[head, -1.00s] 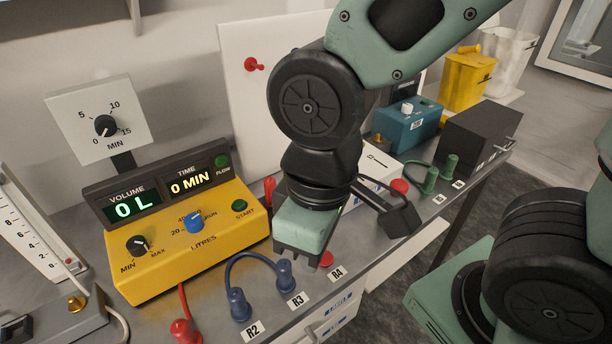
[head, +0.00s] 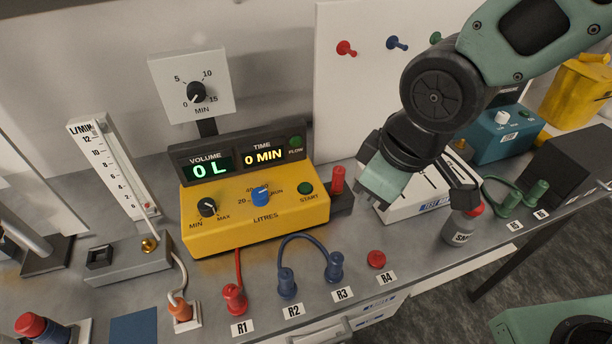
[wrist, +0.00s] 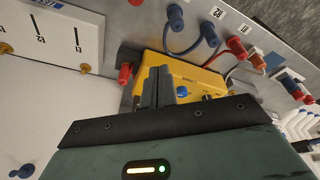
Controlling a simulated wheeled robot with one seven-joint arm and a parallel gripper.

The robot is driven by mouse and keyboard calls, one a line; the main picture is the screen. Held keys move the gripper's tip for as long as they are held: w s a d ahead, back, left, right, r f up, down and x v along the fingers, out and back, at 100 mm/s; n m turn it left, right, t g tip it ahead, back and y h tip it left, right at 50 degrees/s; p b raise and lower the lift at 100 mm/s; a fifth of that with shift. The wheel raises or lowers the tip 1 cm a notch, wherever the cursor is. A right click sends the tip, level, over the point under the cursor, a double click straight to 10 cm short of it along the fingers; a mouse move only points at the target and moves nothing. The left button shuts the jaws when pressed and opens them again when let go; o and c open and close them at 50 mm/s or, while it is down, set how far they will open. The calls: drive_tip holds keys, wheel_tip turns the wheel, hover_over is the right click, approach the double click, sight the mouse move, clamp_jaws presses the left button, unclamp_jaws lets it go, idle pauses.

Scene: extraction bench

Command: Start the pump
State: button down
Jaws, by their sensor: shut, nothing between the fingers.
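The yellow pump box (head: 250,225) stands on the bench, with a green START button (head: 306,188) at its right. Its front also has a blue litres dial (head: 261,196) and a black MIN–MAX knob (head: 207,207). Its displays (head: 237,160) read VOLUME 0 L and TIME 0 MIN, beside a green FLOW lamp (head: 295,142). My gripper (head: 372,197) is shut and empty, right of the button and apart from it. In the wrist view, its closed fingers (wrist: 158,86) stand in front of the yellow box (wrist: 192,74), partly covering it; I cannot make out the START button there.
A red plug (head: 338,180) stands upright between pump and gripper. Hoses and plugs line the front: a red plug (head: 235,298) at R1, a blue hose (head: 306,240) linking R2 and R3, a red cap (head: 376,259) at R4.

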drive_tip(key=w+a+n+t+y+p, duration=0.2)
drive_tip(key=w+a+n+p, duration=0.15)
drive_tip(key=w, duration=0.55)
drive_tip(key=n+y+p, duration=0.4)
drive_tip(key=n+p, duration=0.1)
drive_tip(key=n, duration=0.2)
hover_over(310, 188)
drive_tip(key=f, duration=0.2)
drive_tip(key=shift+r, duration=0.25)
drive_tip(key=shift+f+b, duration=0.15)
drive_tip(key=shift+b, duration=0.2)
wheel_tip(310, 188, down, 8)
drive_tip(key=b, duration=0.6)
drive_tip(key=shift+f+b, duration=0.25)
drive_tip(key=shift+b, duration=0.1)
drive_tip(key=shift+f, duration=0.1)
drive_tip(key=shift+f+b, duration=0.3)
drive_tip(key=shift+b, duration=0.2)
